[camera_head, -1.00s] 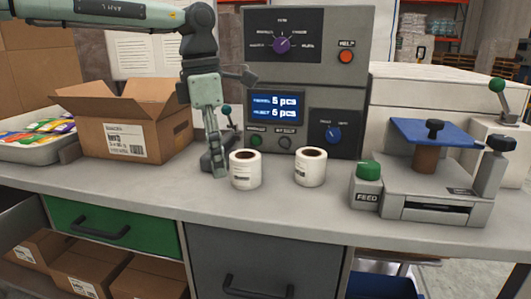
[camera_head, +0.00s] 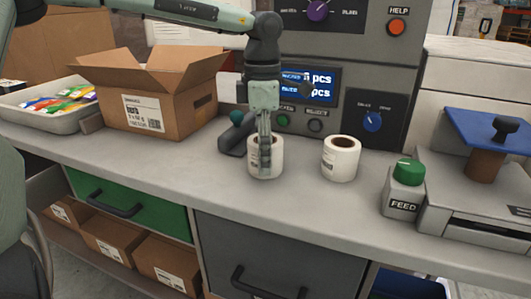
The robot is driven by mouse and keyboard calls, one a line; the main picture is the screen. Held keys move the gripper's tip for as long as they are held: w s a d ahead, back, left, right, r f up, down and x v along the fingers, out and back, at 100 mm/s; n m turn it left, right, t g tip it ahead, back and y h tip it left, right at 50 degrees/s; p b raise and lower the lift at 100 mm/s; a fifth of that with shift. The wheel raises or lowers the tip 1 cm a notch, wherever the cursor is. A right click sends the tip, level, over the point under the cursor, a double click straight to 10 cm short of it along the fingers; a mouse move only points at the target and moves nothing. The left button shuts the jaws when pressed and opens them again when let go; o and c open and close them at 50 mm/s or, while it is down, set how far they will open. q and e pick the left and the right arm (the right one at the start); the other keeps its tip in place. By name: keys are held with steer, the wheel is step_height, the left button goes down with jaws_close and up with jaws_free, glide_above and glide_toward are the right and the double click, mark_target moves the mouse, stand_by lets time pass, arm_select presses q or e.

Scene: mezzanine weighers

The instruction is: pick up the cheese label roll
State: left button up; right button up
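Two white label rolls stand upright on the grey worktop (camera_head: 180,163). Their print is too small to read, so I cannot tell which is the cheese label roll. My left gripper (camera_head: 265,158) points down at the left roll (camera_head: 277,160); a finger overlaps the roll's near side and hides part of it. The fingers show nearly edge-on, so I cannot tell whether they are closed on the roll. The roll appears to rest on the worktop. The right roll (camera_head: 341,160) stands apart to the right, untouched. My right gripper is not in view.
An open cardboard box (camera_head: 180,100) and a tray (camera_head: 50,125) of colourful packets stand at the left. Behind the rolls is a control panel (camera_head: 345,100). The green FEED button unit (camera_head: 404,190) and a blue-topped device (camera_head: 485,140) are at the right.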

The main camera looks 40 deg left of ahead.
arm_select(q)
steer(key=shift+f, duration=0.2)
steer(key=c, duration=1.4)
steer(key=shift+r, duration=0.1)
